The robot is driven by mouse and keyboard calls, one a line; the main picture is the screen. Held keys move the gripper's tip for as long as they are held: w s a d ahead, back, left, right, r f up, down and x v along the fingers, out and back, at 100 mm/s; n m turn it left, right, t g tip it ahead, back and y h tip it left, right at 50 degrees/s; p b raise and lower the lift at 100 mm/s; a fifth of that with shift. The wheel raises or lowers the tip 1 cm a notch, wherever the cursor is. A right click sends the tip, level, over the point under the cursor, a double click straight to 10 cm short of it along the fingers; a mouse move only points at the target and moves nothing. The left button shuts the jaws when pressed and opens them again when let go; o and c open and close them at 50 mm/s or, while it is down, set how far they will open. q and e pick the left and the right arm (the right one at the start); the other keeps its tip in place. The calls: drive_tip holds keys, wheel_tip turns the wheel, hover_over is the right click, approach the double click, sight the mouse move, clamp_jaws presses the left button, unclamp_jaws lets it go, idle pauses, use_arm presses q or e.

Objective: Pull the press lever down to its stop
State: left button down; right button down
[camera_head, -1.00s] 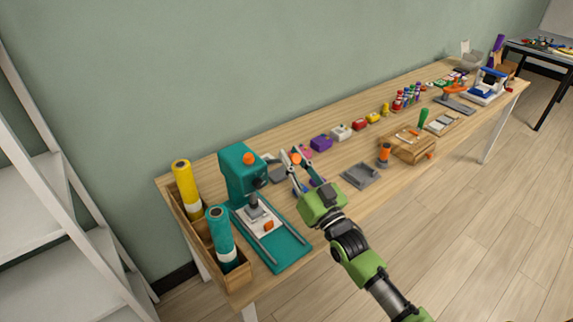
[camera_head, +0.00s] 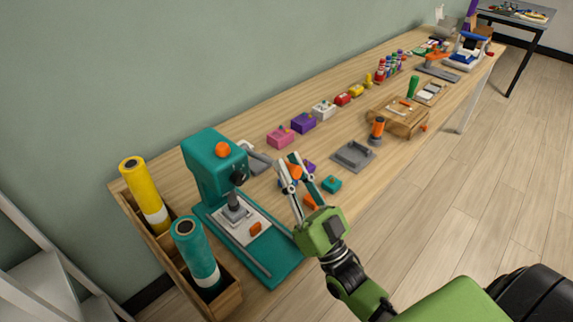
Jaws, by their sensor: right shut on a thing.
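The teal press (camera_head: 205,170) stands at the near left end of the workbench, with an orange cap on its head. Its ram hangs over a white plate (camera_head: 243,222) bearing a small orange piece (camera_head: 255,228). My right gripper (camera_head: 293,165) is right of the press head, shut on an orange knob (camera_head: 294,171) that looks like the end of the press lever. The lever's rod cannot be made out clearly between the head and the knob, so its angle is hard to tell. My left gripper is not in view.
A wooden rack (camera_head: 227,301) with a yellow roll (camera_head: 144,193) and a teal roll (camera_head: 195,252) stands left of the press. Several coloured boxes line the bench behind.

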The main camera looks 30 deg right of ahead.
drive_tip(key=c, duration=1.8)
unclamp_jaws()
drive_tip(key=v, duration=1.2)
